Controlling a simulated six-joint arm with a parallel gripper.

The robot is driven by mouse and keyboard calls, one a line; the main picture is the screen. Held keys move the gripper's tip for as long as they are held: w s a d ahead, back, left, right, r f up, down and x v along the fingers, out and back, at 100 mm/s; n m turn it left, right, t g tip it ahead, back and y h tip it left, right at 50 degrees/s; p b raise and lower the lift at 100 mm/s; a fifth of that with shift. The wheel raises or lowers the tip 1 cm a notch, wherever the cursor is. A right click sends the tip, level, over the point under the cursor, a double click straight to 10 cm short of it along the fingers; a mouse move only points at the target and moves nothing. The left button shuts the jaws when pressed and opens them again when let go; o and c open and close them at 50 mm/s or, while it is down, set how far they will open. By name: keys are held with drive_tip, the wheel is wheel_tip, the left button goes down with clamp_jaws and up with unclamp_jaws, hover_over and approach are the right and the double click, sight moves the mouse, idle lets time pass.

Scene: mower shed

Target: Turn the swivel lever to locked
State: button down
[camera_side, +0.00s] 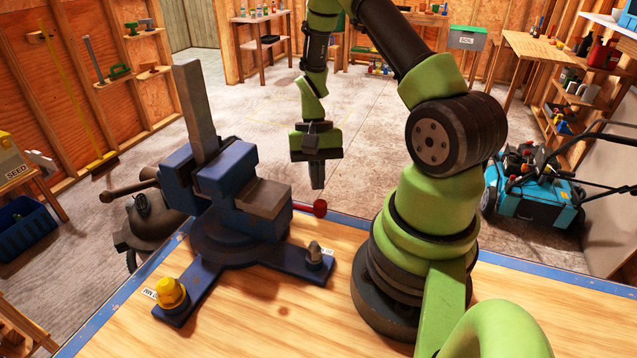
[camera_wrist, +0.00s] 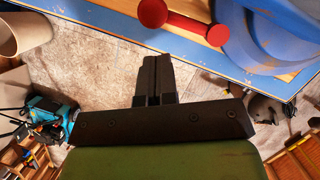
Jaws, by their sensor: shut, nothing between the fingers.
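The swivel lever (camera_side: 319,208) is a short red bar with a round knob, sticking out at the right of the blue bench vise (camera_side: 235,195). Its inner end is hidden behind the vise in the side view. In the wrist view the red lever (camera_wrist: 187,22) shows two round ends, beside the vise's round blue base (camera_wrist: 265,35). My gripper (camera_side: 317,184) points down beyond the vise, above and apart from the lever. Its fingers (camera_wrist: 155,65) are shut and empty, with the lever just past their tips in the wrist view.
A grey bar (camera_side: 195,105) stands upright in the vise jaws. The wooden bench (camera_side: 270,325) is clear in front.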

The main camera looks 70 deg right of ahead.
drive_tip(key=shift+s+a, duration=0.5)
drive_tip(key=shift+a, duration=0.4)
drive_tip(key=shift+s+a, duration=0.4)
drive_tip(key=shift+a, duration=0.25)
drive_tip(key=shift+f, duration=0.1)
